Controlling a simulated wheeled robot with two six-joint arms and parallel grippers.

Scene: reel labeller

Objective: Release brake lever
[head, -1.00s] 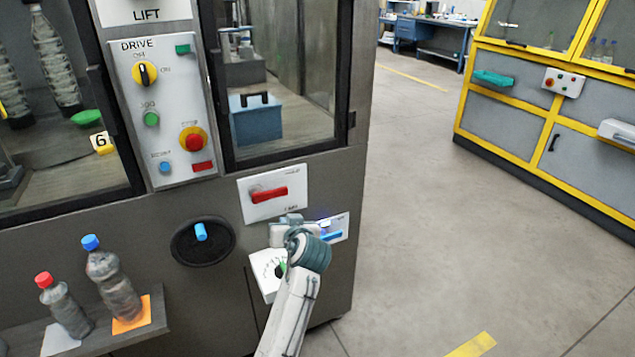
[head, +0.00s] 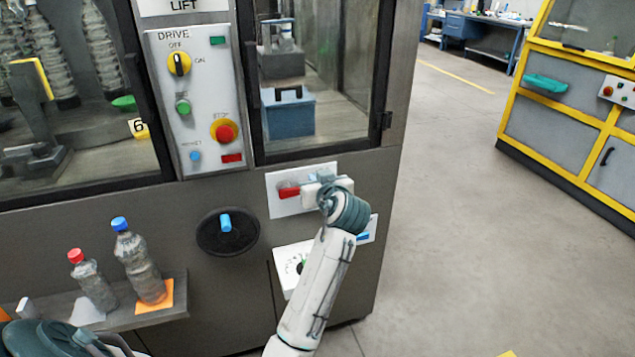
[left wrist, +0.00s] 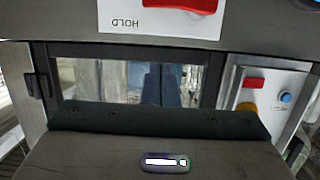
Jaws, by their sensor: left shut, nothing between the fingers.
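The red brake lever (head: 288,190) lies about level on a white plate (head: 279,208) on the machine front. Its right part is hidden behind my left gripper. My left gripper (head: 309,191) is shut and empty, in front of the lever's right end; I cannot tell whether it touches. In the left wrist view the lever (left wrist: 195,3) shows at the top edge, cut off, above the upside-down word HOLD on the plate (left wrist: 125,22). The gripper body (left wrist: 110,155) fills the bottom there. My right gripper is not in view.
Above is the drive panel (head: 207,120) with a knob and buttons. Below are a black dial (head: 208,238) with a blue handle and a white plate (head: 283,255). A shelf (head: 150,315) with two bottles juts out at left. The floor (head: 450,230) at right is clear.

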